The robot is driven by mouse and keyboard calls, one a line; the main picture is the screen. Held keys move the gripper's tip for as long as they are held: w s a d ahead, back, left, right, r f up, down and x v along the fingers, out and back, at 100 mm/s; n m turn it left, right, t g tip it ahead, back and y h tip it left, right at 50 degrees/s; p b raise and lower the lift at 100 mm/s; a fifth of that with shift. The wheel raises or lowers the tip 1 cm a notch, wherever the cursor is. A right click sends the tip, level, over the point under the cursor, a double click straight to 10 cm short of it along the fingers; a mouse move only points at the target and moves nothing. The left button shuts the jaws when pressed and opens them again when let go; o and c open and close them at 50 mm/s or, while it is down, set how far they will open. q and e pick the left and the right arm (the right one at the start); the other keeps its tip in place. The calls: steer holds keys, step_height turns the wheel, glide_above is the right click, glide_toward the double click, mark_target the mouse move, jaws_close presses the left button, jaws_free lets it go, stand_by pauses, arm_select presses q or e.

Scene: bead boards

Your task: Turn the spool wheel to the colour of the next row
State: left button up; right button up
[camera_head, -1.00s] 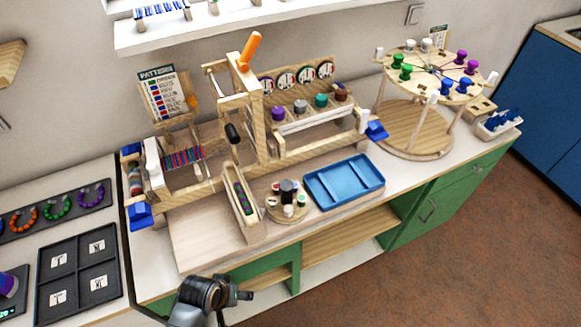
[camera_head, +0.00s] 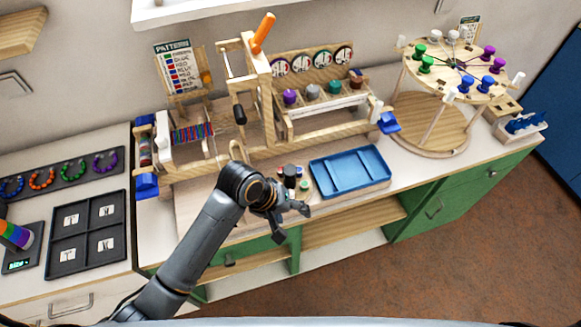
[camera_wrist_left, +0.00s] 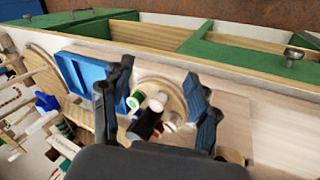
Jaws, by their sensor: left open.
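The spool wheel (camera_head: 304,191), a small round wooden disc with a black centre knob (camera_head: 290,176) and small red, green and white spools, stands on the bench left of the blue tray. My left gripper (camera_head: 292,222) is open and empty at the wheel's front, partly covering it. In the left wrist view, the wheel (camera_wrist_left: 172,88) and black knob (camera_wrist_left: 146,123) show between the spread fingers (camera_wrist_left: 157,78); I see no contact. The pattern card (camera_head: 180,70) stands on the loom's left with coloured rows; its text is too small to read. My right gripper is not in view.
The blue tray (camera_head: 318,165) lies right of the wheel. The wooden loom (camera_head: 258,95) with striped beadwork (camera_head: 193,133) stands behind. A large round stand with coloured spools (camera_head: 425,138) is at the right. A dark four-part tray (camera_head: 62,268) lies at the left.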

arm_select(q)
steer(key=w+d+r, duration=0.3)
steer(key=r, duration=0.1)
step_height(320, 180, up, 11)
steer(key=n+g+y, duration=0.2)
steer(key=n+y, duration=0.3)
steer(key=n, duration=0.2)
glide_above(290, 170)
step_height(290, 170, down, 12)
steer(key=p, duration=0.3)
steer(key=shift+f+p, duration=0.1)
steer(key=shift+p, duration=0.25)
steer(key=shift+f, duration=0.65)
steer(key=shift+m, duration=0.3)
steer(key=c, duration=1.2)
